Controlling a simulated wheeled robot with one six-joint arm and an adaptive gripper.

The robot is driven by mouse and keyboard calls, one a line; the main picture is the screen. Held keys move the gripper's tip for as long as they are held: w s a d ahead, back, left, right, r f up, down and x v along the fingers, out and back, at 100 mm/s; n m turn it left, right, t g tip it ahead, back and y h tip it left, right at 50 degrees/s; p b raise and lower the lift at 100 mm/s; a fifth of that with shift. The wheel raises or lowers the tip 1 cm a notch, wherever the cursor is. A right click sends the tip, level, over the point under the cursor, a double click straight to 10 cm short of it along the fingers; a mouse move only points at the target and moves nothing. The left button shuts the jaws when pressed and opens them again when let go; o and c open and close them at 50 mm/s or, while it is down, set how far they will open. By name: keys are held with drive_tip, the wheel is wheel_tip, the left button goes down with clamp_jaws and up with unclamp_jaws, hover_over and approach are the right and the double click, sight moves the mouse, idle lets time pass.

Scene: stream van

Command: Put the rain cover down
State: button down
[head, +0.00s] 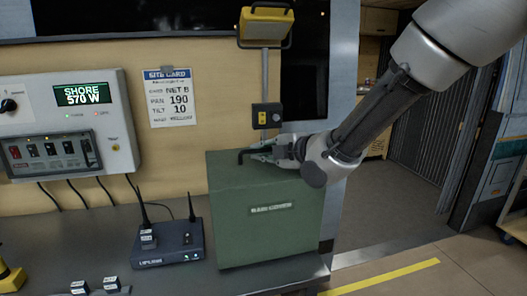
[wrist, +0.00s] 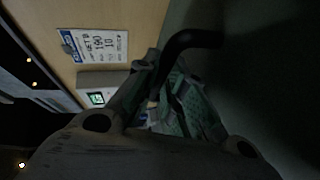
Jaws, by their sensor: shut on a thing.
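The rain cover (head: 266,225) is a green box shape with a white label on its front. It stands upright at the right end of the grey counter, right of the router. I cannot tell whether its lower edge touches the counter. A black bent handle (head: 245,154) is on its top. My gripper (head: 262,153) reaches in from the right and is shut on this handle. In the wrist view the handle (wrist: 190,40) sticks out past my fingers (wrist: 165,95), and the cover's dark green side (wrist: 270,70) fills the right.
A black router (head: 168,243) with two antennas stands left of the cover. A power panel (head: 65,125) and a site card (head: 168,97) are on the wall. A yellow lamp (head: 265,24) on a pole rises behind the cover. The counter (head: 290,274) ends just right of it.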

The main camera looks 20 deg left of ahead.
drive_tip(key=shift+f, duration=0.4)
drive_tip(key=c, duration=1.5)
unclamp_jaws()
drive_tip(key=shift+f, duration=0.1)
